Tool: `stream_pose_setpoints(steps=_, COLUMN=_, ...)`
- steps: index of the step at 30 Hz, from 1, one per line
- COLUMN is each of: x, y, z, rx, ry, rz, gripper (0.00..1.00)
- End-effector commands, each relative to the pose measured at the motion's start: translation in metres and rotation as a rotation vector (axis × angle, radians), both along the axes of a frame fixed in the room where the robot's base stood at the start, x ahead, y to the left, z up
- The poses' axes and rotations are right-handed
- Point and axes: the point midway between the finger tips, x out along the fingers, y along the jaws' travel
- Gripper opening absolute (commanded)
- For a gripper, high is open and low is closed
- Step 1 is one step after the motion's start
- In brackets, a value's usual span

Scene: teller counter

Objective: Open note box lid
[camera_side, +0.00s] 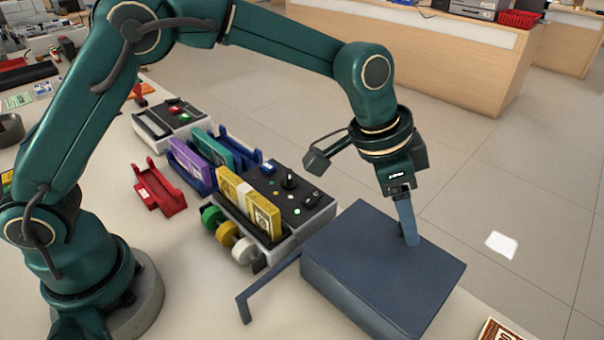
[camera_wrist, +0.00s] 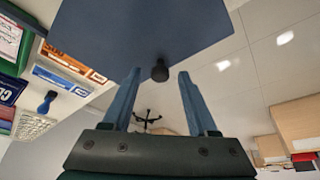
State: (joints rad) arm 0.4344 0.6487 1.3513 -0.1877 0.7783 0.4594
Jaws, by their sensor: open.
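The note box (camera_side: 365,285) is a dark blue box at the lower right of the side view. Its flat lid (camera_side: 350,225) lies over the top and looks closed. In the wrist view the lid (camera_wrist: 140,25) fills the top, with a small dark round knob (camera_wrist: 160,70) near its edge. My gripper (camera_side: 410,238) points down at the right part of the lid. In the wrist view my gripper (camera_wrist: 160,75) is open, one blue finger on each side of the knob, with gaps visible. The knob is hidden in the side view.
A slim bent blue bar (camera_side: 243,308) sticks out left of the box. A device with yellow note bundles (camera_side: 248,205) and a black control panel stands close to the box's left. A red holder (camera_side: 158,188) is farther left. A brown-patterned item (camera_side: 495,332) lies at bottom right.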

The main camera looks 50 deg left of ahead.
Motion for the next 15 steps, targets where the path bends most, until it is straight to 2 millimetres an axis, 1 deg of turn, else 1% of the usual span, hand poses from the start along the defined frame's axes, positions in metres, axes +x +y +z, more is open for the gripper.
stream_pose_setpoints(steps=3, x=-0.0001, y=0.0001, z=0.0002, rx=0.0, ry=0.0, rz=0.0, gripper=0.59)
stream_pose_setpoints(steps=5, x=-0.0001, y=0.0001, z=0.0003, rx=0.0, ry=0.0, rz=0.0, gripper=0.36)
stream_pose_setpoints(steps=6, x=0.0, y=0.0002, z=0.0003, rx=0.0, ry=0.0, rz=0.0, gripper=0.21)
stream_pose_setpoints(steps=7, x=0.0, y=0.0002, z=0.0003, rx=0.0, ry=0.0, rz=0.0, gripper=0.09)
stream_pose_setpoints(steps=8, x=-0.0001, y=0.0002, z=0.0003, rx=0.0, ry=0.0, rz=0.0, gripper=0.0)
stream_pose_setpoints(steps=15, x=-0.0001, y=0.0004, z=0.0004, rx=0.001, ry=0.001, rz=0.0, gripper=0.0)
